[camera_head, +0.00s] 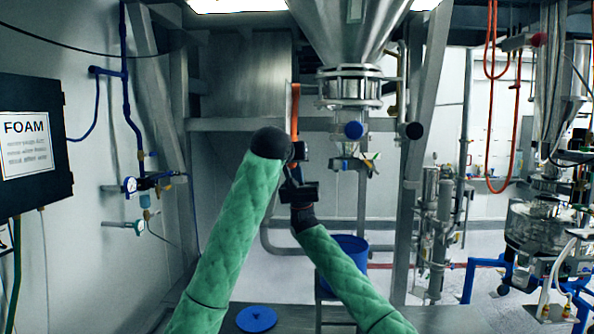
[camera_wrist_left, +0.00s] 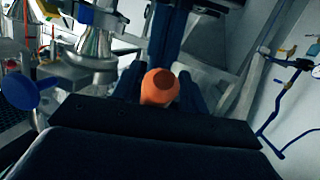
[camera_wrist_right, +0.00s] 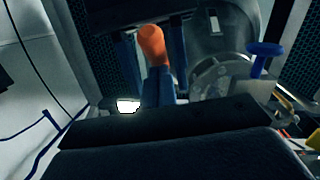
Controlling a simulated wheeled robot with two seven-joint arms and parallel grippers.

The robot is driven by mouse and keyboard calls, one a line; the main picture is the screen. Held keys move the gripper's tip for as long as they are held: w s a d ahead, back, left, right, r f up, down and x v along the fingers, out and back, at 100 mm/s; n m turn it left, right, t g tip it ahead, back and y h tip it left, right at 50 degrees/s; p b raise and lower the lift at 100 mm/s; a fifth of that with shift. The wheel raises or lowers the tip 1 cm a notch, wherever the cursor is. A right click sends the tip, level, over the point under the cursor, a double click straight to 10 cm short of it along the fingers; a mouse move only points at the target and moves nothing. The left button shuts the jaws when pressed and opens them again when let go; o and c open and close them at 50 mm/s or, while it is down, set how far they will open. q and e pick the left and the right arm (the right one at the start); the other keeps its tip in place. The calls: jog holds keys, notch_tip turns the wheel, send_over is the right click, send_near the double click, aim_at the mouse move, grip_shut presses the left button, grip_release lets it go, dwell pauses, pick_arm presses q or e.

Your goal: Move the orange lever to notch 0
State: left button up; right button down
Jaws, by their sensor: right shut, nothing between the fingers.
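The orange lever (camera_head: 295,105) stands upright left of the steel hopper outlet in the head view. Its rounded orange end shows in the left wrist view (camera_wrist_left: 160,86) and the right wrist view (camera_wrist_right: 152,42). My left gripper (camera_wrist_left: 160,90) is open, with one finger on each side of the lever's end; I cannot tell whether either touches it. My right gripper (camera_wrist_right: 158,75) is shut and empty, with its tips close to the lever, just below its end in the right wrist view. Both grippers are small and dark in the head view. The notches cannot be made out.
The steel hopper (camera_head: 350,30) hangs above, with a blue knob (camera_head: 354,130) at its outlet. A blue drum (camera_head: 350,250) stands below. A black FOAM box (camera_head: 35,150) is on the left wall. Steel frame posts flank the hopper. My two grippers are close together.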

pick_arm(q)
jog(key=shift+s+r, duration=0.1)
jog(key=shift+s, duration=0.15)
